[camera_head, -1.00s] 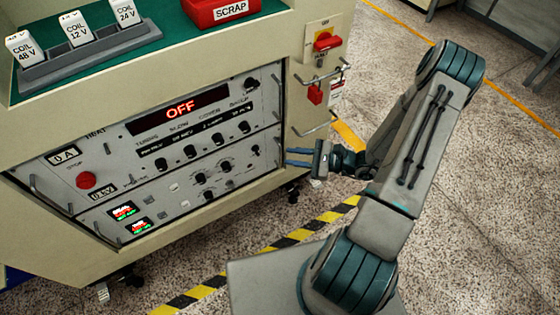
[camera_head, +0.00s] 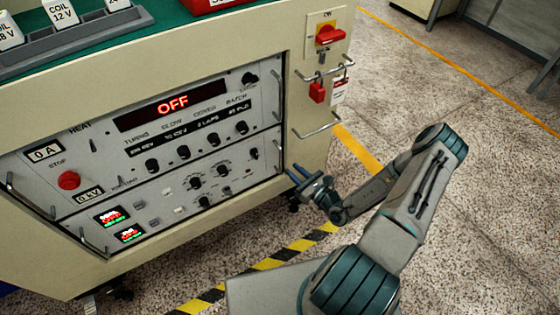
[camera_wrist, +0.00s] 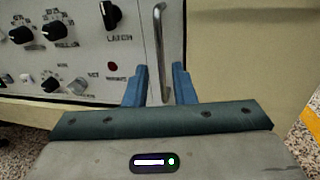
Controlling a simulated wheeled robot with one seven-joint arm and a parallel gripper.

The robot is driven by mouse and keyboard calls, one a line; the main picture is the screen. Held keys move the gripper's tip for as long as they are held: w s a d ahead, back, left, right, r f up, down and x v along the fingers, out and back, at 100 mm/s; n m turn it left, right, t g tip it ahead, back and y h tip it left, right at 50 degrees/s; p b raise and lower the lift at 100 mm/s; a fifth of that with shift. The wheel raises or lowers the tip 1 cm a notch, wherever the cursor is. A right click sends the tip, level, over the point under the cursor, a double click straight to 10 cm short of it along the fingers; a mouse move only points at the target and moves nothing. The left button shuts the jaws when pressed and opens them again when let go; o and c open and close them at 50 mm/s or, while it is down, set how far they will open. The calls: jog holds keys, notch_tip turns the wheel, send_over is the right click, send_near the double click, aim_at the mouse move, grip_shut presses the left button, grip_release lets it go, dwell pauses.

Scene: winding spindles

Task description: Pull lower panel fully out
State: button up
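The lower panel (camera_head: 170,199) is a grey front with knobs and two small lit displays. It sits in the cabinet below the panel whose display reads OFF, and looks flush with it. It also shows in the wrist view (camera_wrist: 75,55). My gripper (camera_head: 296,172) is at the lower panel's right end, fingers toward the cabinet. In the wrist view its two blue fingers (camera_wrist: 160,86) are apart, with the panel's upright metal handle (camera_wrist: 159,40) between them in the picture. I see no finger pressing on the handle; depth there is hard to judge.
The upper panel (camera_head: 205,120) has its own handles. A red switch (camera_head: 330,35), a red padlock (camera_head: 317,92) and a metal bar handle (camera_head: 318,128) are on the cabinet's right side. Striped floor tape (camera_head: 285,253) runs below. The floor to the right is clear.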

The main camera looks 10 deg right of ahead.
aim_at(281, 160)
jog(key=b+x, duration=0.1)
jog(key=x, duration=0.6)
jog(key=shift+w+a, duration=0.15)
jog(key=shift+w, duration=0.15)
grip_shut()
